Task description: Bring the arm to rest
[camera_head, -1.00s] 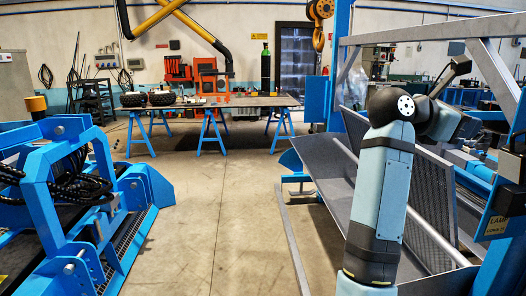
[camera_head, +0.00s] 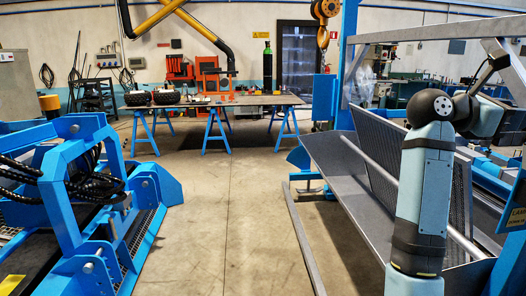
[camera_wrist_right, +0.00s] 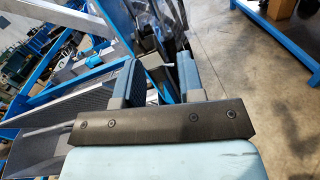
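My right arm stands upright at the right of the head view, its pale blue links rising to a black elbow and then bending away to the right, in front of a blue machine frame. A perforated sieve panel (camera_head: 382,150) leans in that frame, just left of the arm. In the right wrist view my right gripper (camera_wrist_right: 159,72) has its two fingers apart, with no object clearly held between them; machine parts show behind the gap. My left arm and gripper are not in view.
A blue machine (camera_head: 78,190) with black hoses stands at the left. A table on blue trestles (camera_head: 213,132) stands at the back with wheels and tools on it. The concrete floor (camera_head: 235,215) between the machines is clear. A yellow crane hook (camera_head: 323,35) hangs at the upper right.

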